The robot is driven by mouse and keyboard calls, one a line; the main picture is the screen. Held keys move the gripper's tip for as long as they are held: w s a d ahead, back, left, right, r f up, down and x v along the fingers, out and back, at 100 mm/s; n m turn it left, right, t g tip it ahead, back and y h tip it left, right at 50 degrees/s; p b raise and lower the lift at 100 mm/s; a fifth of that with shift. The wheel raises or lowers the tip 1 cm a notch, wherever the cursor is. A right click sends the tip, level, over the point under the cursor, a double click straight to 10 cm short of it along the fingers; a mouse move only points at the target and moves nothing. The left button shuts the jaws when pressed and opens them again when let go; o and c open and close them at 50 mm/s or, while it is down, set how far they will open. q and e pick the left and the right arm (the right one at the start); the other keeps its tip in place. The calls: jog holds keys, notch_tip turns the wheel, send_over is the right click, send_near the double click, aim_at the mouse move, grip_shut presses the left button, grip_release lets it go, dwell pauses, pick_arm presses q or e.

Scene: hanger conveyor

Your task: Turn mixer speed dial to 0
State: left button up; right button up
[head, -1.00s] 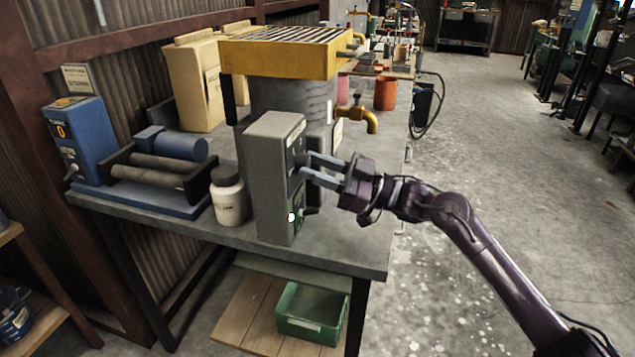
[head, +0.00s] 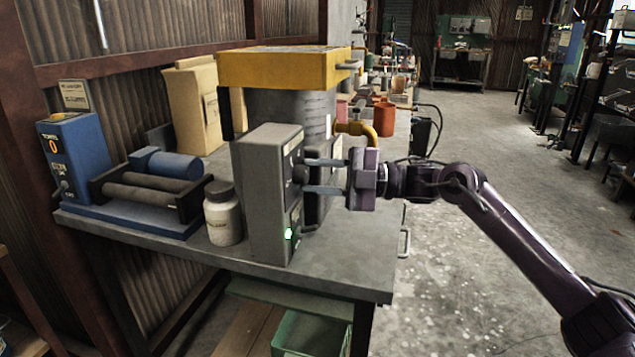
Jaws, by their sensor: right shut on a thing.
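The grey control box (head: 262,200) stands upright on the near part of the workbench, in front of a grey drum with a yellow top. A dark round dial (head: 300,174) is on its right-hand face, with a lit green light (head: 289,234) lower down. My right gripper (head: 308,176) comes in from the right, one finger above and one below the dial, shut on it. The dial's marks and pointer are too small to read. My left gripper is not in view.
A white jar (head: 223,215) stands left of the box. A blue roller unit (head: 130,214) and a blue box showing an orange 0 (head: 72,160) are further left. The yellow-topped drum (head: 290,68) with a brass tap (head: 362,132) stands behind. The floor at right is clear.

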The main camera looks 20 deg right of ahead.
jog(key=shift+r+n+h, duration=0.1)
jog(key=shift+n+h, duration=0.2)
jog(key=shift+n, duration=0.7)
jog(key=shift+r+n, duration=0.1)
jog(key=shift+n, duration=0.8)
jog(key=n+h+p, duration=0.1)
jog(key=n, duration=0.2)
jog(key=shift+r+h, duration=0.1)
jog(key=shift+h, duration=0.3)
jog(key=shift+n+h, duration=0.4)
jog(key=shift+n, duration=0.8)
jog(key=shift+s+n, duration=0.1)
jog(key=shift+n, duration=0.3)
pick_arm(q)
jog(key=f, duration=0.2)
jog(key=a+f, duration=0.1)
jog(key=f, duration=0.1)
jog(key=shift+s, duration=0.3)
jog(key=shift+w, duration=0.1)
pick_arm(e)
jog(key=shift+n+h, duration=0.3)
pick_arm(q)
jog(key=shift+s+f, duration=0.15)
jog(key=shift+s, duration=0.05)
